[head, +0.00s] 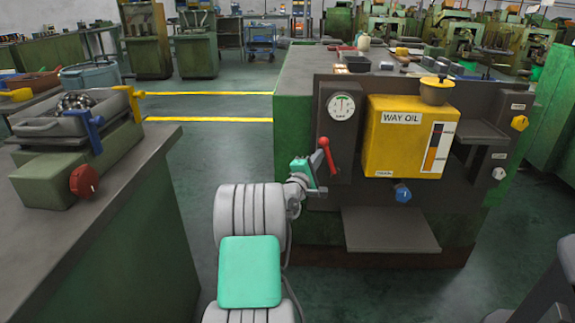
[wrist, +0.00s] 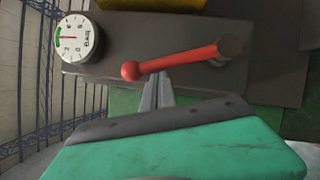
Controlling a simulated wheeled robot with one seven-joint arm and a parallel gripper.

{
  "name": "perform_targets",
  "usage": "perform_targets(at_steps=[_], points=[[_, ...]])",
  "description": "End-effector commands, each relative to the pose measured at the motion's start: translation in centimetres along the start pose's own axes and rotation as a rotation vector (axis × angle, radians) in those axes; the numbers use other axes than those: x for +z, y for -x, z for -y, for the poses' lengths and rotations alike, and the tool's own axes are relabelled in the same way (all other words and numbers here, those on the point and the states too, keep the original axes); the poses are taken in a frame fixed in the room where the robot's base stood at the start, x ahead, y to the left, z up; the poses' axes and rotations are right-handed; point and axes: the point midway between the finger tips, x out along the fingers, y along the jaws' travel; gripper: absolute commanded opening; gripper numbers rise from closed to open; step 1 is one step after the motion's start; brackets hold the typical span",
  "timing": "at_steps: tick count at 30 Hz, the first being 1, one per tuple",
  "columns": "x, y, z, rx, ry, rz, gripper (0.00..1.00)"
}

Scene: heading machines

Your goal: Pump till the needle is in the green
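The pump lever (head: 327,156) is red and stands tilted on the dark panel, knob end up. It also shows in the wrist view (wrist: 180,60), with its round knob at the left and its dark pivot at the right. The round white gauge (head: 341,107) is above the lever. In the wrist view the gauge (wrist: 73,38) shows a green arc, and its red needle points toward that arc. My gripper (wrist: 160,78) has its grey fingers close together, tips at the lever near the knob. I cannot tell whether they touch it. Nothing shows between them.
A yellow WAY OIL tank (head: 405,140) with a level glass is right of the gauge. A blue knob (head: 403,193) sits below it, above a grey shelf (head: 390,230). A workbench with a vise (head: 75,125) stands at the left. Green floor is clear between.

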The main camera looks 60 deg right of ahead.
Motion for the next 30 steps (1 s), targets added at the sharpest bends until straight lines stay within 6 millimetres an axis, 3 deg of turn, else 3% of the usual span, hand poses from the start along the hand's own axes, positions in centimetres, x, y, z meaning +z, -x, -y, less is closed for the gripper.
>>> perform_targets(at_steps=[3, 15, 30], points=[[1.4, -0.6, -0.7, -0.044, -0.086, 0.004, 0.0], [2.9, -1.3, -0.7, -0.135, -0.282, -0.002, 0.0], [3.2, -1.5, -0.4, -0.153, -0.319, -0.001, 0.0]])
